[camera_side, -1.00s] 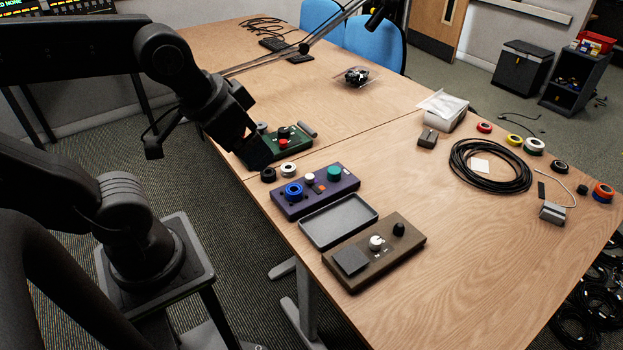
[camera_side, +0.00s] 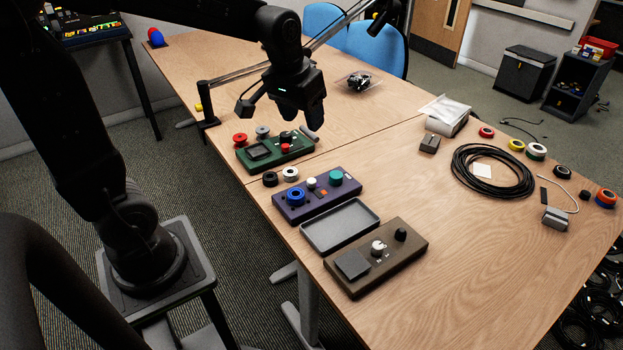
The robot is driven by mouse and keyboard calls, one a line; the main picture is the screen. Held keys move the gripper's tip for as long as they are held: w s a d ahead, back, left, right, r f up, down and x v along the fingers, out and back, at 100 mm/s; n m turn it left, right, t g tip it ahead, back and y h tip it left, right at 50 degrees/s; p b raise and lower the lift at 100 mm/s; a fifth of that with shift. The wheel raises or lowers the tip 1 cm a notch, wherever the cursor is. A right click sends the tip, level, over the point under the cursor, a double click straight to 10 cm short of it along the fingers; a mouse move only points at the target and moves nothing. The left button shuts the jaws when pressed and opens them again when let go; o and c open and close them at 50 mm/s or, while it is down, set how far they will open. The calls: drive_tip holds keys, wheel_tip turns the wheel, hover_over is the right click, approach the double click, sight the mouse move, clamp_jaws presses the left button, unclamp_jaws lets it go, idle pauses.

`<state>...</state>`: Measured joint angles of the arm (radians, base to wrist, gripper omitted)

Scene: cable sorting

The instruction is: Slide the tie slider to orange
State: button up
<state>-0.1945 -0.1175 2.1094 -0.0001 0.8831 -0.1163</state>
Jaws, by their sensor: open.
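My gripper (camera_side: 308,122) is open, pointing down above the far right end of the green box (camera_side: 257,167). I cannot tell whether its fingertips touch anything. The green box carries a dark square plate, a red knob (camera_side: 286,148), a black knob and a grey rod (camera_side: 310,133) at its far end. The purple box (camera_side: 322,203) stands nearer, with a blue ring (camera_side: 295,197), a white knob (camera_side: 311,183), a teal knob (camera_side: 336,178) and a small orange patch (camera_side: 322,193). I cannot tell which part is the tie slider.
A grey tray (camera_side: 341,226) and a brown box (camera_side: 378,275) with knobs stand nearer. A black cable coil (camera_side: 492,172) lies right. A lamp arm crosses behind my gripper.

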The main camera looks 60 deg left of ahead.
drive_tip(key=w+a+f+n+g, duration=0.2)
drive_tip(key=w+a+f, duration=0.5)
drive_tip(key=f, duration=0.1)
drive_tip(key=n+g, duration=0.1)
drive_tip(key=n, duration=0.1)
hover_over(312, 180)
wheel_tip(312, 180, down, 8)
drive_tip(key=shift+h, duration=0.3)
wheel_tip(312, 180, down, 14)
drive_tip(key=shift+s+f, duration=0.1)
drive_tip(key=shift+f, duration=0.05)
clamp_jaws()
